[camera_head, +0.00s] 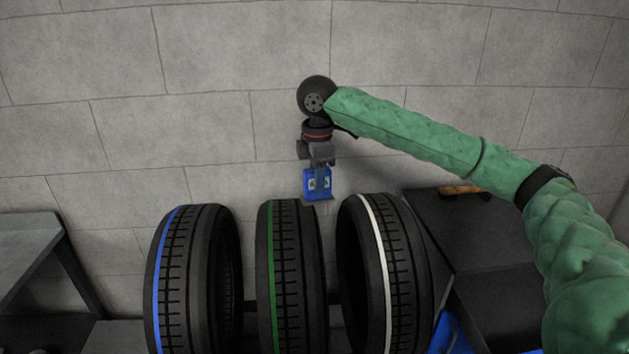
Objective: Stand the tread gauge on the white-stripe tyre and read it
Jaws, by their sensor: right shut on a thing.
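My right gripper (319,168) points down and is shut on the blue tread gauge (309,190), which has small pale patches on its face. The gauge is above the row of tyres, near the top right of the green-stripe tyre (289,270). The white-stripe tyre (404,265) stands upright to the right of the gauge, which is apart from it. I cannot tell whether the gauge touches the green-stripe tyre or is behind it. No reading can be made out. My left gripper is not in view.
A blue-stripe tyre (185,275) stands at the left of the row. A dark table (30,240) is at the far left. A dark bench (470,240) with an orange-brown item (460,190) stands at the right. A blue object (452,335) is at the lower right. A grey block wall is behind.

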